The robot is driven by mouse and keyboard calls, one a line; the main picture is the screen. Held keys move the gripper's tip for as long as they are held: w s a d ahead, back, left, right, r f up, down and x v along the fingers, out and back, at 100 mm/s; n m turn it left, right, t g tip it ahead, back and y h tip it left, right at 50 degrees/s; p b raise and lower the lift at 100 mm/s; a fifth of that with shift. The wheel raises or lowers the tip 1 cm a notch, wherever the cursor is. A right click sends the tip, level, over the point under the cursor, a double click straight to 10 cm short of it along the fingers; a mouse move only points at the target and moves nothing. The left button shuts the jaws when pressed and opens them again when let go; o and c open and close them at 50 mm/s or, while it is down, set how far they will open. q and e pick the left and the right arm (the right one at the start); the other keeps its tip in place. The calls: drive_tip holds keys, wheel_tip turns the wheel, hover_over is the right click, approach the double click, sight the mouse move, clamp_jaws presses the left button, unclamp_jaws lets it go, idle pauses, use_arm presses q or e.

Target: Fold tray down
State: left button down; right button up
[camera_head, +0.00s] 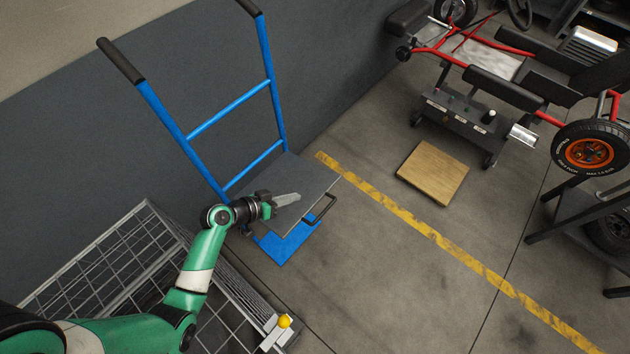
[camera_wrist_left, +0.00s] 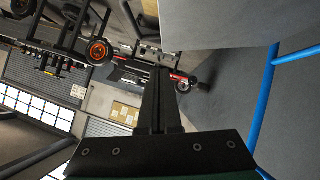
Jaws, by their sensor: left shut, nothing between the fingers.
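The tray (camera_head: 312,177) is a flat grey panel on the blue hand truck (camera_head: 231,107). It sticks out from the upright frame above the blue base plate (camera_head: 283,246); I cannot tell its exact angle. A black handle (camera_head: 321,208) sits at its front right edge. My left gripper (camera_head: 297,197) is shut and empty, in front of the tray in the head view and left of the handle. I cannot tell whether it touches the tray. In the left wrist view the fingers (camera_wrist_left: 160,75) are together, and a grey panel (camera_wrist_left: 215,22) is at top right. My right gripper is not in view.
A wire cage (camera_head: 105,262) stands below my left arm, with a yellow knob (camera_head: 284,321) at its corner. A dark wall is behind the truck. A yellow floor line (camera_head: 430,245), a wooden board (camera_head: 433,172) and a red-framed kart (camera_head: 500,65) lie to the right.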

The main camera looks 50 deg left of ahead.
use_arm(q)
drive_tip(key=r, duration=0.2)
drive_tip(key=b, duration=0.6)
hover_over(319, 197)
drive_tip(key=s+a, duration=0.1)
wheel_tip(319, 197, down, 6)
drive_tip(key=shift+s+a+f, duration=0.1)
drive_tip(key=f+b, duration=0.1)
drive_tip(key=w+d+f+b, duration=0.1)
drive_tip(key=f, duration=0.1)
drive_tip(key=shift+w+d+f, duration=0.1)
drive_tip(key=shift+d+f, duration=0.05)
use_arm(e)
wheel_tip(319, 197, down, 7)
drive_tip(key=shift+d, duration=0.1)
